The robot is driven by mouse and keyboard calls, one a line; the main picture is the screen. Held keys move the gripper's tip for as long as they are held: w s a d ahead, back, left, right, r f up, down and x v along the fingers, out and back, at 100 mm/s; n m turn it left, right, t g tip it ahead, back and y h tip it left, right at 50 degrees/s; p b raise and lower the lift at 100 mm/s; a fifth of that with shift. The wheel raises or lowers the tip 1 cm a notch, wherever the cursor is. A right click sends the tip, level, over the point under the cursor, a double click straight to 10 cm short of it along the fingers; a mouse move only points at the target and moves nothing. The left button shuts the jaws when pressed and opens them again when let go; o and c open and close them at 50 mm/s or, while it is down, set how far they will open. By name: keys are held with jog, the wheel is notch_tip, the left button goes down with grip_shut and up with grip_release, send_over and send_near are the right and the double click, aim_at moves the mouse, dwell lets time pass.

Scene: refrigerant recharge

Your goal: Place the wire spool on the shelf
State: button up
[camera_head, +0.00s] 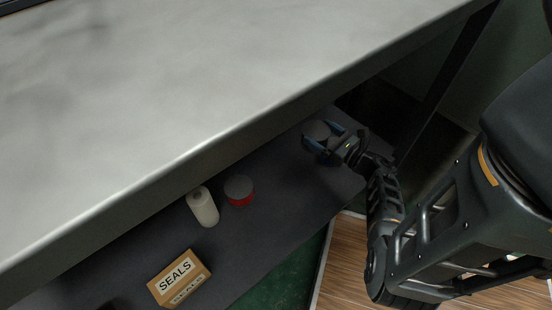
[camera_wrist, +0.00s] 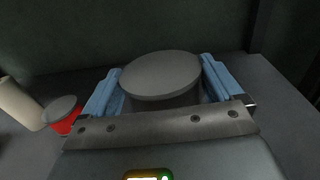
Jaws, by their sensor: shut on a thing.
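The wire spool (camera_head: 318,129) is a short round thing with a flat grey top. It is between the blue fingers of my gripper (camera_head: 322,138), over the far right part of the dark shelf (camera_head: 290,205) under the worktop. In the wrist view the spool (camera_wrist: 160,74) shows its grey disc upright between the fingertips, with a finger on each side. My gripper (camera_wrist: 162,82) is shut on it. Its underside is hidden, so I cannot tell whether it touches the shelf.
A SEALS box (camera_head: 179,278) is nearer the front left. The grey worktop (camera_head: 180,80) overhangs the shelf. A dark leg (camera_head: 450,75) stands at right.

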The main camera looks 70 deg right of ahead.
jog(key=w+a+f+b, duration=0.1)
jog(key=w+f, duration=0.1)
jog(key=w, duration=0.1)
jog(key=w+f+b, duration=0.1)
jog(key=w+f, duration=0.1)
jog(key=w, duration=0.1)
jog(key=w+a+f+b, duration=0.1)
jog(key=w+f, duration=0.1)
jog(key=w, duration=0.1)
jog(key=shift+w+a, duration=0.25)
jog(key=shift+a, duration=0.1)
jog(key=shift+f+b, duration=0.95)
jog(key=shift+f, duration=1)
jog(key=shift+f, duration=0.15)
jog(key=o, duration=1.1)
jog(key=p+v, duration=0.1)
jog(key=v, duration=1.1)
jog(key=shift+p, duration=0.35)
jog(key=shift+a, duration=0.1)
